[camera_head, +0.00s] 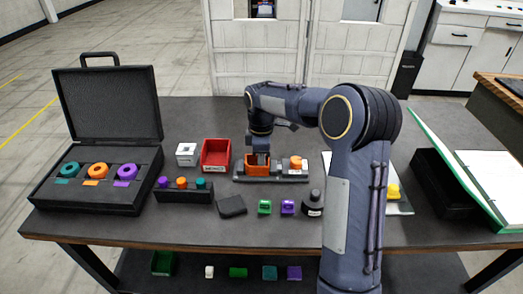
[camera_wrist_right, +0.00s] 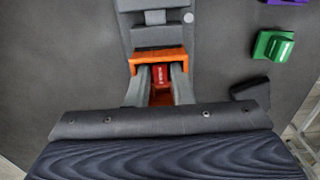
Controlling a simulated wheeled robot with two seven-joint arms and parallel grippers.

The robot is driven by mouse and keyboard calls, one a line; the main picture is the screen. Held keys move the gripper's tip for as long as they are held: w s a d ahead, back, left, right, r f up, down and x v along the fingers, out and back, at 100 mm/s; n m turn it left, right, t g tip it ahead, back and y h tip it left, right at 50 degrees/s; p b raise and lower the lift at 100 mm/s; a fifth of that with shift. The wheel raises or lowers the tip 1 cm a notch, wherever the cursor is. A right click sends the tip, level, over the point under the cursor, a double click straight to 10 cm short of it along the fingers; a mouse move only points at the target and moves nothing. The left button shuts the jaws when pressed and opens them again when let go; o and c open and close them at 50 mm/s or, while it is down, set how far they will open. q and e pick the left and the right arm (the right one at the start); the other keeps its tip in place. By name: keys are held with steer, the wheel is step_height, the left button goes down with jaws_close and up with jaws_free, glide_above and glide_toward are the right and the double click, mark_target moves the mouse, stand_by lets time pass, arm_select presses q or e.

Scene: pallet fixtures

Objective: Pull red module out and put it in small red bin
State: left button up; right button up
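The red module (camera_wrist_right: 160,76) shows in the right wrist view inside an orange housing (camera_wrist_right: 160,56). In the head view the orange housing (camera_head: 258,163) sits at the left end of a dark fixture (camera_head: 283,178), and the red module is hidden there. My right gripper (camera_wrist_right: 160,84) points down into the housing, its fingers on either side of the red module. The fingers stand apart; I cannot see clearly whether they touch it. The small red bin (camera_head: 216,157) stands just left of the fixture, behind the row of parts. My left gripper is not in view.
A white box (camera_head: 187,154) stands left of the red bin. A dark block with coloured pegs (camera_head: 183,190) lies in front. An open black case (camera_head: 103,142) is at left.

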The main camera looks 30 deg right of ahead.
steer(key=shift+f, duration=0.15)
steer(key=c, duration=0.3)
jaws_close()
stand_by(0.3)
